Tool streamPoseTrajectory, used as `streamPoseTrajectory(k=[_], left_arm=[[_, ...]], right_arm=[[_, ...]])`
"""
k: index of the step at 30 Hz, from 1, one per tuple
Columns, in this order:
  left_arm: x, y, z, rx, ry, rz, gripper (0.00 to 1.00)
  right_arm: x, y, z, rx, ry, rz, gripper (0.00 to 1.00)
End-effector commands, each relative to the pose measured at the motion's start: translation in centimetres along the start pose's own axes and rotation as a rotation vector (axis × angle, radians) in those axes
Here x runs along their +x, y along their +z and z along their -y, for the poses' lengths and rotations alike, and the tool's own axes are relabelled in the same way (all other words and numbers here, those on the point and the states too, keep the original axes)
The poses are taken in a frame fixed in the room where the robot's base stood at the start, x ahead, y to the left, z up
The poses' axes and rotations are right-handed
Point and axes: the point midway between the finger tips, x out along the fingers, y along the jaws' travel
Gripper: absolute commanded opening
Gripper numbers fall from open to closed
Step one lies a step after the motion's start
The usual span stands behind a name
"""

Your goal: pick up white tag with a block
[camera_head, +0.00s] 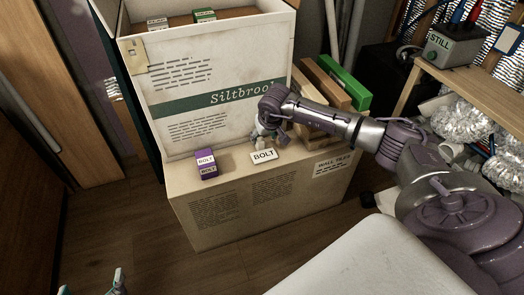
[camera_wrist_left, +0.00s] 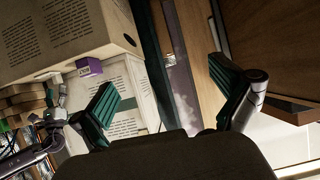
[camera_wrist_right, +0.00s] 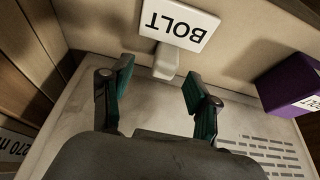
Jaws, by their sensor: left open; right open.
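The white tag (camera_head: 264,156) reads "BOLT" and stands on top of the cardboard box, near its front edge. In the right wrist view the tag (camera_wrist_right: 182,20) appears upside down, with a small white block (camera_wrist_right: 167,62) attached to it. My right gripper (camera_head: 265,132) is just behind the tag. Its fingers (camera_wrist_right: 160,95) are open and empty; the block lies beyond the fingertips, roughly in line with the gap. My left gripper (camera_head: 92,285) is open and empty, low at the left, far from the tag; its spread fingers (camera_wrist_left: 167,105) show in the left wrist view.
A purple box (camera_head: 208,168) labelled "BOLT" stands left of the tag on the cardboard box (camera_head: 220,212). A tall Siltbrook carton (camera_head: 210,85) rises behind. Long brown and green boxes (camera_head: 340,82) are at the right. Open wooden floor (camera_head: 120,235) lies at the left.

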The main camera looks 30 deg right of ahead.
Motion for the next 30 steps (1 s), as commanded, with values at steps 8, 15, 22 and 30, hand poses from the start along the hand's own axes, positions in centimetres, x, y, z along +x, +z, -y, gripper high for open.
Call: streamPoseTrajectory(k=[8,15,22,30], left_arm=[[0.3,-4.9,-0.7,0.0,0.016,-0.28,1.0],[-0.2,-7.4,-1.1,-0.002,0.025,-0.42,1.0],[-0.3,-7.6,-1.1,-0.002,0.026,-0.428,1.0],[-0.3,-7.6,-1.1,-0.002,0.025,-0.427,1.0]], right_arm=[[3.4,-0.3,0.8,0.001,-0.003,0.002,0.6],[4.8,-0.4,0.7,-0.001,-0.002,0.001,0.6],[4.8,-0.4,0.7,-0.001,-0.001,0.001,0.6],[4.8,-0.4,0.7,0.0,-0.001,0.001,0.17]])
